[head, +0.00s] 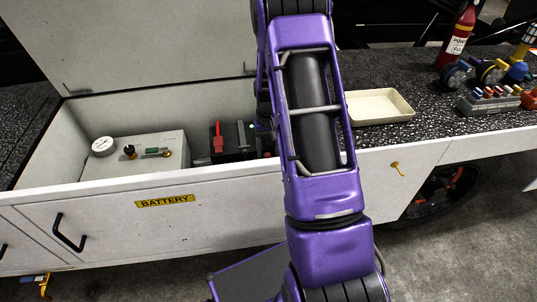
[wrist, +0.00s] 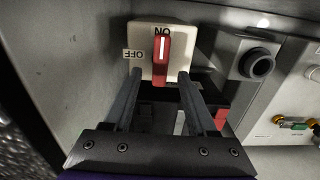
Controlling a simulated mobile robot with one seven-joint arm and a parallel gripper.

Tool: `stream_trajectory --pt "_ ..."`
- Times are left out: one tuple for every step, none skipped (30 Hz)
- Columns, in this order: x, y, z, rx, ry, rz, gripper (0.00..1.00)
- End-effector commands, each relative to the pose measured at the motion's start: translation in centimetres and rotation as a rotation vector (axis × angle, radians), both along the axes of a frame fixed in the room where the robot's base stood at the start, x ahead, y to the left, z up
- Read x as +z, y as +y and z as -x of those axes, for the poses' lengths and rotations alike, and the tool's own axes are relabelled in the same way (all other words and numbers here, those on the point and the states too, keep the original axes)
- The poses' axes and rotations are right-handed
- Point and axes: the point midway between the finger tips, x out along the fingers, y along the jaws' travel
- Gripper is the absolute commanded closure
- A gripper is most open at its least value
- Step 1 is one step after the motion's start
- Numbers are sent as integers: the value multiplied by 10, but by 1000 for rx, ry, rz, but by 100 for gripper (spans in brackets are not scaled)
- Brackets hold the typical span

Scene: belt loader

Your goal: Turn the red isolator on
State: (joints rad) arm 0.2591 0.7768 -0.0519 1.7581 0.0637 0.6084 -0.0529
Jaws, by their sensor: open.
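The red isolator (wrist: 161,60) is in the upper middle of the wrist view, a red handle on a square cream plate (wrist: 180,35). The handle stands lengthwise in the picture, and its white line points at the ON mark at the plate's top edge; the OFF mark is on the left. My gripper (wrist: 160,75) is open, with one finger on each side of the handle and gaps between. I cannot tell whether the fingertips touch the plate. In the head view my arm hides the isolator and gripper.
A grey box with a round black socket (wrist: 257,64) is right of the isolator. The open battery bay's wall (head: 55,140) encloses a gauge panel (head: 170,143) and a dark battery with a red part (head: 218,138). A cream tray (head: 380,106) lies on the deck.

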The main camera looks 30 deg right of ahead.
Motion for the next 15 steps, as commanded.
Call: stream_trajectory --pt "16 0 -1 0 -6 2 43" --pt "23 0 -1 0 -5 1 43" --pt "34 0 -1 0 -6 2 43" --pt "41 0 -1 0 -6 2 43" --pt "49 0 -1 0 -5 1 43" --pt "59 0 -1 0 -6 2 43" --pt "66 0 -1 0 -5 1 43" --pt "74 0 -1 0 -6 2 43" --pt "83 0 -1 0 -5 1 43" --pt "90 0 -1 0 -5 1 43" --pt "96 0 -1 0 -5 1 43" --pt "105 0 -1 0 -4 1 43" --pt "110 0 -1 0 -5 1 43" --pt "115 0 -1 0 -3 1 43" --pt "122 0 0 0 -3 1 43"
